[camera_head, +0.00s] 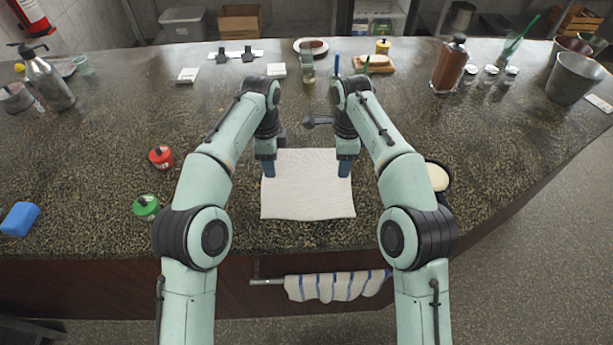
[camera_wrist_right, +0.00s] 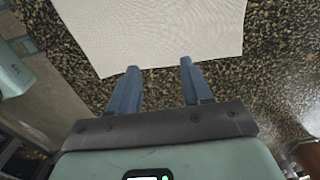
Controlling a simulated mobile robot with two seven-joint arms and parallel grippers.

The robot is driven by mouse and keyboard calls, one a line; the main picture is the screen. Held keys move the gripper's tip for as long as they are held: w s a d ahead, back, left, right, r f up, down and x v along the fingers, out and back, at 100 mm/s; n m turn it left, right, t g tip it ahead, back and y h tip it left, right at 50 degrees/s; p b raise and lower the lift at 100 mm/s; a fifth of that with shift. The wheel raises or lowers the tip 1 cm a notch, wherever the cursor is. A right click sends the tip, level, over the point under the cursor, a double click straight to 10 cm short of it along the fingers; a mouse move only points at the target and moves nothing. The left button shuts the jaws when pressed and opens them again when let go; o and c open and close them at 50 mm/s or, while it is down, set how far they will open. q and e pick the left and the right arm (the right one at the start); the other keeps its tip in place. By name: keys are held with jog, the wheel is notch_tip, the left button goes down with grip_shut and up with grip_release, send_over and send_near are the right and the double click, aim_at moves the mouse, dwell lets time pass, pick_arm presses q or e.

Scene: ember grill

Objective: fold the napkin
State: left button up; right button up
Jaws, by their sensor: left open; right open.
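The white napkin (camera_head: 307,190) lies flat and spread out on the dark speckled counter in the head view, and part of it shows at the top of the right wrist view (camera_wrist_right: 155,30). My left gripper (camera_head: 268,170) is at the napkin's left edge, pointing down. My right gripper (camera_head: 345,170) is at the napkin's right edge. In the right wrist view the blue fingers of my right gripper (camera_wrist_right: 159,68) are apart with nothing between them, their tips close to the napkin's edge. Whether either gripper touches the cloth cannot be told.
A striped towel (camera_head: 335,286) hangs on a rail at the counter front. Bottles, a plate (camera_head: 311,46) and a metal bucket (camera_head: 574,78) stand farther back. Counter around the napkin is mostly clear.

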aim_at(273, 180)
pick_arm(q)
jog(key=shift+w+f, duration=0.1)
jog(key=shift+f, duration=2.5)
pick_arm(e)
jog(key=shift+w+f, duration=0.15)
jog(key=shift+f, duration=2.45)
pick_arm(q)
jog(key=shift+f, duration=0.25)
pick_arm(e)
jog(key=shift+f, duration=0.25)
pick_arm(q)
jog(key=shift+r, duration=0.1)
jog(key=c, duration=0.5)
pick_arm(e)
jog(key=shift+r, duration=0.1)
jog(key=c, duration=0.5)
pick_arm(q)
grip_shut()
pick_arm(e)
grip_shut()
